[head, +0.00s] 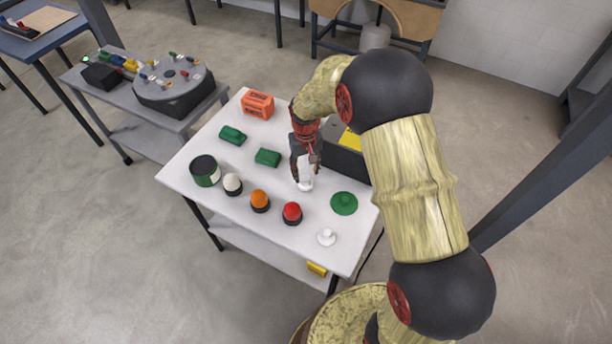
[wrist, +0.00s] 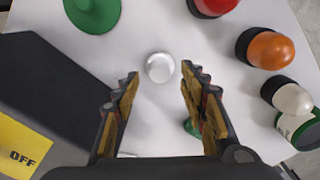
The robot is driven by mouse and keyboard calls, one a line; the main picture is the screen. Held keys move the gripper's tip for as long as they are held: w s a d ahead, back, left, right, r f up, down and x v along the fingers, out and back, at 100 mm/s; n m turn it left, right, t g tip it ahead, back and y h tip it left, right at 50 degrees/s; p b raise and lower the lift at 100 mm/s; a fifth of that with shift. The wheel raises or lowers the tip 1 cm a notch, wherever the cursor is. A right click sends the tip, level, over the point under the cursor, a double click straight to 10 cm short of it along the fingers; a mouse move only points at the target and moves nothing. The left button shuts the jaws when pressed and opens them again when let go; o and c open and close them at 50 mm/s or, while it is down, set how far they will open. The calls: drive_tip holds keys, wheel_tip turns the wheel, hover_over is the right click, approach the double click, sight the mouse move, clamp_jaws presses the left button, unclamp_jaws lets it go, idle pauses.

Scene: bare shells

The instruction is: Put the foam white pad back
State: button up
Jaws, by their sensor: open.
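My gripper (head: 304,160) is over the white table, pointing down, with its jaws open. In the wrist view the two fingers (wrist: 161,80) stand apart, and a small white round piece (wrist: 160,67) shows between their tips, with a gap on both sides. In the head view this white piece (head: 305,182) is just below the fingers and partly hidden by them. A second white piece, a small disc with a knob (head: 326,237), lies near the table's front right corner. I cannot tell which one is the foam white pad.
A green knobbed disc (head: 344,203) lies right of my gripper. Red (head: 292,212), orange (head: 260,200) and white (head: 232,184) domes stand in front, beside a dark green jar (head: 205,171). A dark box with a yellow label (wrist: 22,148) stands close by. Green blocks (head: 267,157) lie left.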

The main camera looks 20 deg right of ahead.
wheel_tip(320, 180, up, 8)
drive_tip(key=f+p, duration=0.1)
wheel_tip(320, 180, up, 12)
drive_tip(key=f+t, duration=0.1)
drive_tip(key=t, duration=0.1)
hover_over(306, 180)
drive_tip(key=s, duration=0.5)
drive_tip(key=s+r+t, duration=0.1)
drive_tip(key=s+r, duration=0.6)
drive_tip(key=s, duration=0.4)
drive_tip(key=s+r+t, duration=0.2)
drive_tip(key=s+r, duration=0.4)
drive_tip(key=s, duration=0.6)
drive_tip(key=shift+r+t, duration=0.3)
drive_tip(key=shift+r, duration=0.1)
drive_tip(key=shift+w, duration=0.1)
drive_tip(key=shift+f+b, duration=0.5)
